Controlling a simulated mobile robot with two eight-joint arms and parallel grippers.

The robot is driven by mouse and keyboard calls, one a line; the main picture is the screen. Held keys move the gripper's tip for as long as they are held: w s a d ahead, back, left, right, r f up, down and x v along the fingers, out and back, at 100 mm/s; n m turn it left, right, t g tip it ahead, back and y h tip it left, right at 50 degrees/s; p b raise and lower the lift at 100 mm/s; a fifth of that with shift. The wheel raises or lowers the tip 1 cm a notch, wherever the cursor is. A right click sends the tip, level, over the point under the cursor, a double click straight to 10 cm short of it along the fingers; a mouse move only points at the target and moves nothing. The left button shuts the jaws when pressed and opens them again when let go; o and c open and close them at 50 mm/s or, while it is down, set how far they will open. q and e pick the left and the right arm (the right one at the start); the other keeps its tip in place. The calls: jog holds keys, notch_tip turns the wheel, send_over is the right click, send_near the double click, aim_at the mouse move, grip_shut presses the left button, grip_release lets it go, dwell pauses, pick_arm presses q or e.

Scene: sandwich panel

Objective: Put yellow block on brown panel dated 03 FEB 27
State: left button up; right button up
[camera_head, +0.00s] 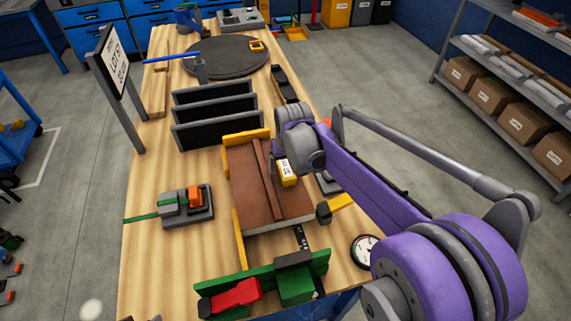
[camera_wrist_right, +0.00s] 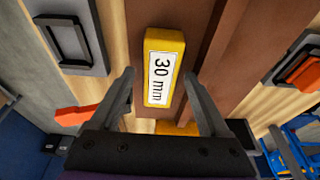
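A yellow block (camera_head: 289,180) with a white label shows at the right edge of the brown panel (camera_head: 250,180) in the head view. In the right wrist view the yellow block (camera_wrist_right: 164,35) has a label reading "30 mm". The brown panel (camera_wrist_right: 240,50) lies right of it there, with a raised brown strip. I cannot tell whether the block rests on the panel. No date is readable on the panel. My right gripper (camera_wrist_right: 160,76) is open, its two fingers apart on either side of the block's near part. Its fingertips are hidden in the head view. My left gripper is not in view.
Yellow stops (camera_head: 246,137) border the panel. A green clamp (camera_head: 295,285) with a red part stands in front, a black rack (camera_head: 215,115) behind. A small red-and-green tool (camera_head: 185,205) sits left, a round gauge (camera_head: 364,250) right. Bare wood (camera_head: 155,270) is free at front left.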

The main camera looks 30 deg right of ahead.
jog(key=p+v, duration=0.1)
jog(key=v, duration=1.1)
jog(key=shift+r, duration=0.2)
